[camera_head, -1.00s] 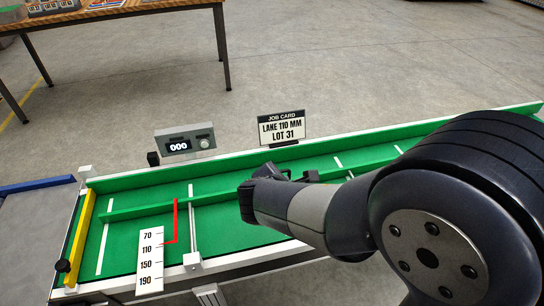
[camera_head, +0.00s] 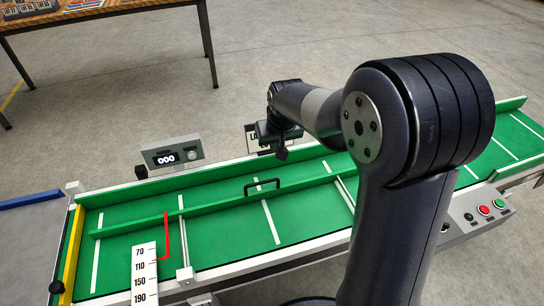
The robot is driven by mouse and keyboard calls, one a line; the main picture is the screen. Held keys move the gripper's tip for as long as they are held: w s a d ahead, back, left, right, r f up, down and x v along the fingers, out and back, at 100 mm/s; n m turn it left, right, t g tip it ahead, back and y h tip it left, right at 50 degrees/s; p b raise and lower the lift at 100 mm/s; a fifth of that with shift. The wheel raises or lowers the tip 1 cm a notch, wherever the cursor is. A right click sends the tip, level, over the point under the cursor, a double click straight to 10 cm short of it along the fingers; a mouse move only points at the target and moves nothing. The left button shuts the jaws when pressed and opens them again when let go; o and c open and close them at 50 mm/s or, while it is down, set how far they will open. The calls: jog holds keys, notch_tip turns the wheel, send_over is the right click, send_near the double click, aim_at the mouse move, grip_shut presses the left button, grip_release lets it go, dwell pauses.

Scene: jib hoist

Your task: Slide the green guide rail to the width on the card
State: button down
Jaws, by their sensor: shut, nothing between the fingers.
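The green guide rail (camera_head: 215,203) lies along the green conveyor belt (camera_head: 230,228), with a black handle (camera_head: 262,185) on top. A red pointer (camera_head: 166,235) reaches from the rail to the white scale (camera_head: 145,275), marked 70, 110, 150 and 190. Its foot is between the 70 and 110 labels, nearer 110; the exact reading is too small to tell. The job card (camera_head: 251,135) is mostly hidden behind my gripper (camera_head: 279,150). My gripper is shut and empty, beyond the handle in the picture and apart from it.
A display box (camera_head: 172,152) reading 000 stands at the belt's back edge. A yellow bar (camera_head: 72,250) closes the left end. A button panel (camera_head: 482,212) with red and green buttons sits at front right. A wooden table (camera_head: 110,20) stands at the back left.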

notch_tip(320, 180, down, 10)
jog(key=b, duration=0.3)
jog(key=shift+s+d+r, duration=0.15)
jog(key=shift+s+r, duration=0.05)
jog(key=shift+s, duration=0.2)
